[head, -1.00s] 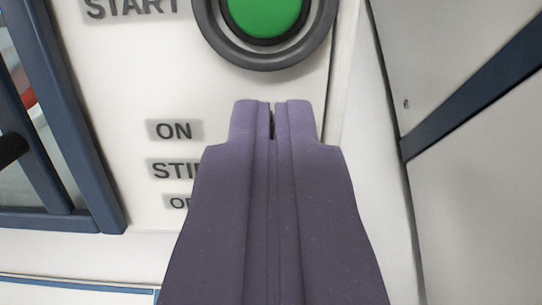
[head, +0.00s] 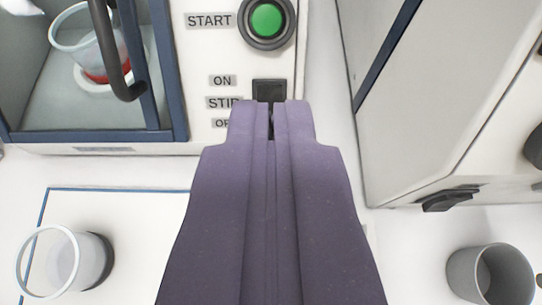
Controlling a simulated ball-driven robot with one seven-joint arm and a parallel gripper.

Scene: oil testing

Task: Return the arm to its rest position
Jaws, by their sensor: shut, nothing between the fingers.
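My gripper (head: 271,106) is shut and empty, its purple fingers pressed together in the middle of the view. It is in front of a white machine panel (head: 205,55) and apart from the green START button (head: 267,20), which is above the fingertips. A dark switch (head: 270,90) beside the ON and STIR labels shows just above the fingertips, its lower part hidden by them.
A machine chamber (head: 90,100) at upper left holds a clear beaker with red at its bottom. An empty clear beaker (head: 62,265) stands at lower left, a grey cup (head: 490,275) at lower right. Another white machine (head: 440,120) stands at right.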

